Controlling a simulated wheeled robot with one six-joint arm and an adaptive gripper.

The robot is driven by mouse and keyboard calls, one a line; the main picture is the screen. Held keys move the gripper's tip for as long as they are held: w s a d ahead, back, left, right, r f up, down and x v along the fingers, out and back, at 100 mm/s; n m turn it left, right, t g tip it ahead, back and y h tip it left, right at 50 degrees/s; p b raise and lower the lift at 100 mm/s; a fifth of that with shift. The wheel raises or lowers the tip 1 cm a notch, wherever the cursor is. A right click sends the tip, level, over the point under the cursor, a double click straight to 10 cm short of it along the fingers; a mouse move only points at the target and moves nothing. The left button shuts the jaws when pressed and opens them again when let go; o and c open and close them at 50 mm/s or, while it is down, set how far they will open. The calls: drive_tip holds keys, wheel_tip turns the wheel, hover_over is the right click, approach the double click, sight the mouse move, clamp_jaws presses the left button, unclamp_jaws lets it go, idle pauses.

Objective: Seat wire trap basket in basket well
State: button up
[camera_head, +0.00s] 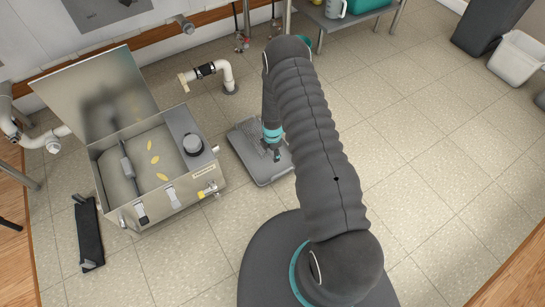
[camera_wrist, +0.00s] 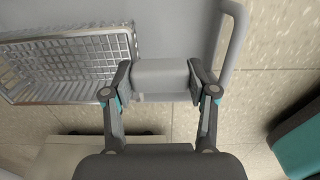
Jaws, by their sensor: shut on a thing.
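The wire trap basket (camera_wrist: 70,65) is a silvery mesh basket at the left of the wrist view. In the head view the basket (camera_head: 249,139) is small and partly hidden by my arm, over a grey tray. My gripper (camera_head: 276,154) is low over that tray. In the wrist view my gripper (camera_wrist: 160,80) is shut on a plain grey block beside the basket, which looks like its grip. Whether the basket touches the tray is unclear. An open steel box (camera_head: 165,215) stands left of the tray. I cannot single out the basket well in it.
The grey tray (camera_head: 272,176) lies on the tiled floor. The box's lid (camera_head: 98,95) is raised at the back. Yellow pieces (camera_head: 154,160) lie inside the box. A white pipe (camera_head: 227,75) stands behind. A black bar (camera_head: 90,232) lies at left.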

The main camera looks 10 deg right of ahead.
drive_tip(key=shift+f, duration=1.75)
drive_tip(key=shift+f+b, duration=0.25)
drive_tip(key=shift+b, duration=0.15)
drive_tip(key=o, duration=1.5)
drive_tip(key=shift+r, duration=0.1)
drive_tip(key=shift+r+p, duration=0.1)
drive_tip(key=shift+p, duration=0.45)
